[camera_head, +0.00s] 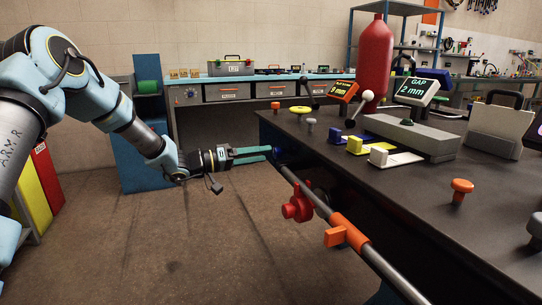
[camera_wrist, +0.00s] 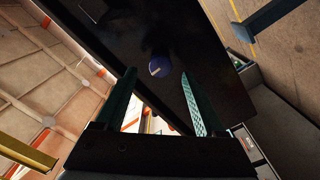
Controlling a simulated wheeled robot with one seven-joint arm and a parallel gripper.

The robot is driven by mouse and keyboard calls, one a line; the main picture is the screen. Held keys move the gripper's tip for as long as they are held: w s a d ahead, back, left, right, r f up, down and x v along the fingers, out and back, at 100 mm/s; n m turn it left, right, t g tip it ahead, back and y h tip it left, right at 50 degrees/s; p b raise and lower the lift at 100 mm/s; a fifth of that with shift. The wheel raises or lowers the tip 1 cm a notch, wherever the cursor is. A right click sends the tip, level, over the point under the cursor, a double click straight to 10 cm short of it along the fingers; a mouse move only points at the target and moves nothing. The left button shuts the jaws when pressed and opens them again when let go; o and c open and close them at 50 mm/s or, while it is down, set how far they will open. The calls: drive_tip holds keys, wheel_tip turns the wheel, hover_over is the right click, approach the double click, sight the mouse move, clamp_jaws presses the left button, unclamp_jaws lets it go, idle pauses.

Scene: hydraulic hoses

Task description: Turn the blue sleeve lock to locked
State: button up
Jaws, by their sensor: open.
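A grey pipe (camera_head: 385,272) runs along the bench edge, with a red valve (camera_head: 298,205) and an orange clamp (camera_head: 345,232). The black bench top (camera_head: 400,185) carries a red cylinder (camera_head: 374,60), a grey block (camera_head: 412,137) and gauge displays.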

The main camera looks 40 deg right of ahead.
sight(274, 153)
drive_tip(key=shift+x, duration=1.95)
drive_tip(key=shift+c, duration=0.3)
clamp_jaws()
